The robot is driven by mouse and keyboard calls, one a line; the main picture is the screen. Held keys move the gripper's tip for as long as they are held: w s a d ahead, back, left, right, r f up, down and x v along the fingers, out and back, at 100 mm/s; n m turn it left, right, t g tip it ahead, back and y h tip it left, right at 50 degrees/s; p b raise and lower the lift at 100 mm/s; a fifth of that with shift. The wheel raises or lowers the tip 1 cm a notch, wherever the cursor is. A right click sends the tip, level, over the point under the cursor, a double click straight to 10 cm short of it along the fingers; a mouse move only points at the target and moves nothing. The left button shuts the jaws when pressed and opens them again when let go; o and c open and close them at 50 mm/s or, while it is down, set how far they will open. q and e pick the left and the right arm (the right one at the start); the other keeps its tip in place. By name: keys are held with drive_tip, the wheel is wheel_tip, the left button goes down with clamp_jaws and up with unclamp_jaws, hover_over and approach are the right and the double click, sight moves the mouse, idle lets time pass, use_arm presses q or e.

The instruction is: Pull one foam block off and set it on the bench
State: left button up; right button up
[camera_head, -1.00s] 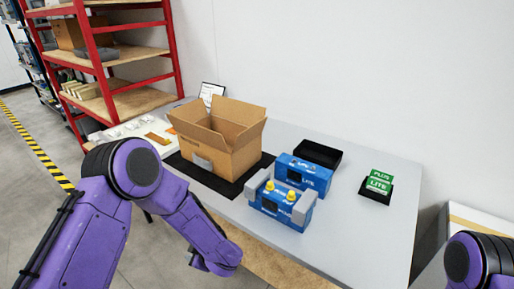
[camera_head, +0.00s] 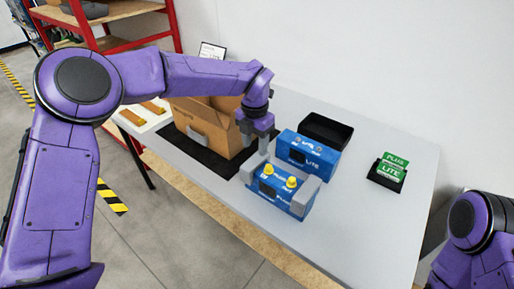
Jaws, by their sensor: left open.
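A blue analyser (camera_head: 267,203) with two yellow knobs on top stands on the bench, with a grey foam block at each end. The left foam block (camera_head: 248,171) shows partly below my left gripper; the right foam block (camera_head: 303,197) is in plain view. My left gripper (camera_head: 256,150) is open, pointing down at the left foam block. I cannot tell whether its fingers touch the block or stand just above it. My right gripper is out of view; only part of my right arm shows at the right edge.
A second blue analyser (camera_head: 318,158) marked LITE stands just behind. A black tray (camera_head: 326,128) lies behind it. An open cardboard box (camera_head: 205,132) on a black mat (camera_head: 180,148) is to the left. Green PLUS and LITE cards (camera_head: 393,166) stand at the right. The bench (camera_head: 355,222) is clear at front right.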

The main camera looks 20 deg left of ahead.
sight(255, 159)
use_arm(q)
drive_tip(key=f, duration=0.5)
drive_tip(key=shift+w+p, duration=0.3)
drive_tip(key=shift+p, duration=0.1)
drive_tip(key=shift+s+f, duration=0.1)
drive_tip(key=shift+f, duration=0.35)
drive_tip(key=c, duration=0.7)
drive_tip(key=o, duration=0.4)
drive_tip(key=c, duration=0.4)
drive_tip(key=shift+r+p, duration=0.3)
drive_tip(key=shift+r, duration=0.05)
drive_tip(key=shift+r+p, duration=2.75)
drive_tip(key=shift+r, duration=0.8)
